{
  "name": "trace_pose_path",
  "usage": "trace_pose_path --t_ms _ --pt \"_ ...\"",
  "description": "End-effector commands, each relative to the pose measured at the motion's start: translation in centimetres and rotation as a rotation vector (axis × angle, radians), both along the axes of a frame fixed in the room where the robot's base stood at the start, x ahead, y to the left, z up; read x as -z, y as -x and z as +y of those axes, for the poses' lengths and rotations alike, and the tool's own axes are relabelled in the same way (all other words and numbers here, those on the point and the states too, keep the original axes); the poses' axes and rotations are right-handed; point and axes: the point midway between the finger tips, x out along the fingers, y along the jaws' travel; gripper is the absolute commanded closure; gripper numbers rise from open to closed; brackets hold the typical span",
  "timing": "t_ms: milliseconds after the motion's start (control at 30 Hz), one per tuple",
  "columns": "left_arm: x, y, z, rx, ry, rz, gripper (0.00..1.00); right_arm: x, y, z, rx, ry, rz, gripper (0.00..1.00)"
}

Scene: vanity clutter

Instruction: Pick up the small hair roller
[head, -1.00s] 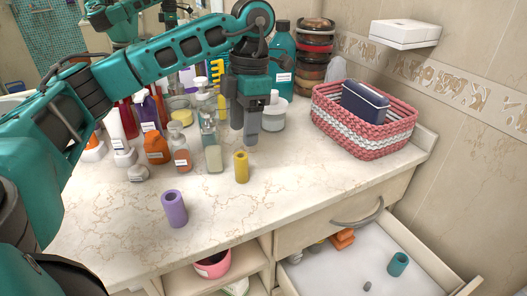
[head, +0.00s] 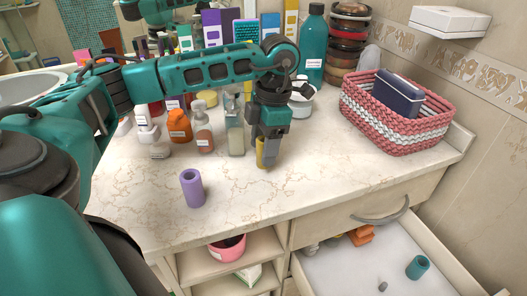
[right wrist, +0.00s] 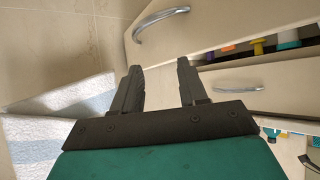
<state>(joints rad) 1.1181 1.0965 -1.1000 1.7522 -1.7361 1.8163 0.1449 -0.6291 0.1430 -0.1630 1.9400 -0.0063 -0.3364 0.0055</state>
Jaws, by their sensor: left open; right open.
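A narrow yellow hair roller (head: 260,152) stands upright on the marble counter, partly hidden by my left gripper. My left gripper (head: 268,160) points down at it, with a finger in front of or beside it; whether the fingers straddle it I cannot tell. The left gripper is open. A wider purple roller (head: 192,188) stands upright nearer the front edge. A teal roller (head: 418,267) is in the open drawer. My right gripper (right wrist: 161,85) is open and empty in the right wrist view, facing drawer fronts.
Several bottles, among them an orange one (head: 179,126) and a clear pump bottle (head: 235,138), stand left of and behind the gripper. A pink-and-white woven basket (head: 398,132) is at the right. The open drawer (head: 345,275) juts out below. The counter's front is mostly clear.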

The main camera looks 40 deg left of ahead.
Motion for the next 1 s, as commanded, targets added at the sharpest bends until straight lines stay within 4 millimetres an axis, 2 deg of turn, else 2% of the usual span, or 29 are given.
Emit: trace_pose_path --t_ms 167,433,1000 --pt "2.1 0.3 0.2 -0.002 -0.001 0.001 0.41 -0.2 -0.3 0.0 -0.001 -0.001 -0.007 0.57" --pt "2.3 0.3 0.2 -0.001 -0.001 -0.001 0.41 -0.3 -0.4 0.0 0.0 -0.001 -0.01 0.57" --pt "2.3 0.3 0.1 -0.001 0.0 -0.001 0.95 -0.3 -0.3 0.0 0.0 0.0 -0.008 0.57"
